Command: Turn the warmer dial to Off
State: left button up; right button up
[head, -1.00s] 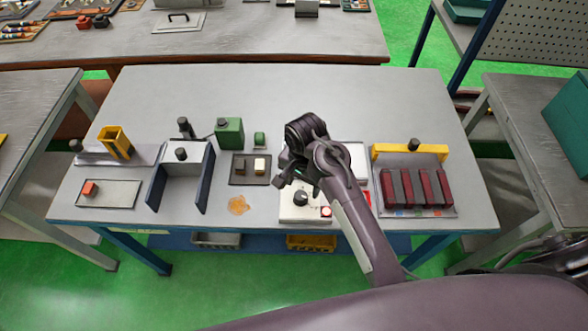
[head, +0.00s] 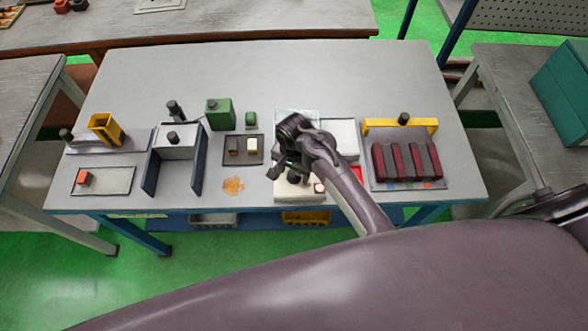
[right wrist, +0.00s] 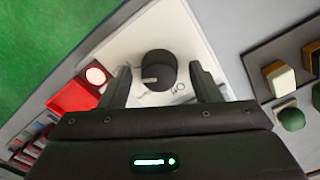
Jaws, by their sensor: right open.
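The warmer (head: 290,190) is a white box near the front edge of the table, with a pale tray on top behind its control face. Its black dial (right wrist: 158,70) shows in the right wrist view, with a light pointer line toward the left and small printed marks beside it. A round red-rimmed light (right wrist: 96,75) sits on the same panel. My right gripper (right wrist: 160,85) is open, with one finger on each side of the dial in that view. I cannot tell whether the fingers touch it. In the head view my right gripper (head: 285,172) partly covers the dial. My left gripper is not seen.
Left of the warmer are a dark tray (head: 226,158) with small blocks, a green box (head: 219,113) and an orange stain (head: 234,185). A rack of dark red bars (head: 405,160) stands to the right. The back of the table is clear.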

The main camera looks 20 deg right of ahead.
jog(key=c, duration=1)
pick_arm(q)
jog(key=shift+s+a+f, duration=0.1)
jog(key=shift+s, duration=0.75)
pick_arm(e)
jog(key=shift+n, duration=0.4)
jog(key=n, duration=0.4)
jog(key=shift+n, duration=0.3)
jog(key=n, duration=1.2)
jog(key=shift+n, duration=0.3)
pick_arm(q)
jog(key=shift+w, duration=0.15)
pick_arm(e)
jog(key=n, duration=0.5)
jog(key=shift+n, duration=0.4)
jog(key=shift+r, duration=0.1)
